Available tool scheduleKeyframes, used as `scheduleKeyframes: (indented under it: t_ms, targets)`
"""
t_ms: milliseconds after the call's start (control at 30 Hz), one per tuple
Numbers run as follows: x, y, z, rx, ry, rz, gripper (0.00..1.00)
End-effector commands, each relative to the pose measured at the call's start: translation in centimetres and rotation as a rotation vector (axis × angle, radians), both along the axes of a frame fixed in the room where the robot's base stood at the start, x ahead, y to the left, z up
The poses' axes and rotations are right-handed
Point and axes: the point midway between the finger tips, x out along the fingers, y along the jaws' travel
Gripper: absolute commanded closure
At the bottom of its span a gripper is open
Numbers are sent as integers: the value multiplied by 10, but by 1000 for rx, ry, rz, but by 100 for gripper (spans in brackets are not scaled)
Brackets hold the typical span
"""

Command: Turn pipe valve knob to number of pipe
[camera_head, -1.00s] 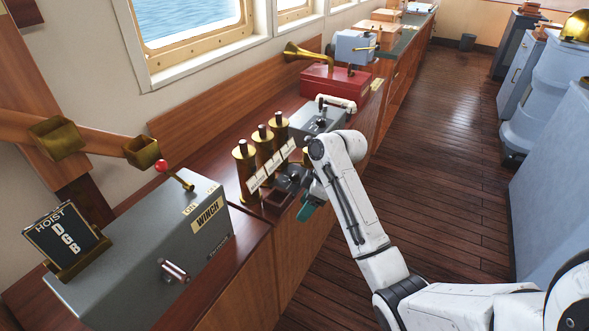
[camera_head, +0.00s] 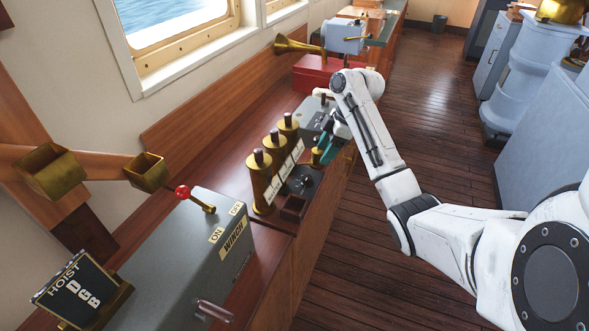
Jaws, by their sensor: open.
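Three upright brass pipes with dark tops stand in a row on the wooden counter; the nearest pipe (camera_head: 261,183) is at the front left of the row. White label plates (camera_head: 286,170) run along their right side, their writing too small to read. A dark round knob-like part (camera_head: 302,181) sits on the panel right of the labels; its pointing direction is unclear. A small brass piece (camera_head: 316,157) stands behind it. My gripper (camera_head: 327,148), with teal fingers, is open above the counter's right edge, behind and right of the dark knob. The arm hides part of the gripper.
A grey winch box (camera_head: 190,262) with a red-tipped lever (camera_head: 184,192) and a hoist sign (camera_head: 77,290) stand in front. A red box (camera_head: 315,73) with a brass horn (camera_head: 300,46) is behind. The floor (camera_head: 425,160) to the right is clear.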

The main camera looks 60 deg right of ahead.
Motion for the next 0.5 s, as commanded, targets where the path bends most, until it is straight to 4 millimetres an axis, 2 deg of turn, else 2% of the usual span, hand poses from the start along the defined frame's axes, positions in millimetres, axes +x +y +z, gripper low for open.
scheduleKeyframes:
  t_ms: [167,500]
  targets:
    - [2,1,-8,1,2,0,39]
    - [21,13,-61,2,2,0,39]
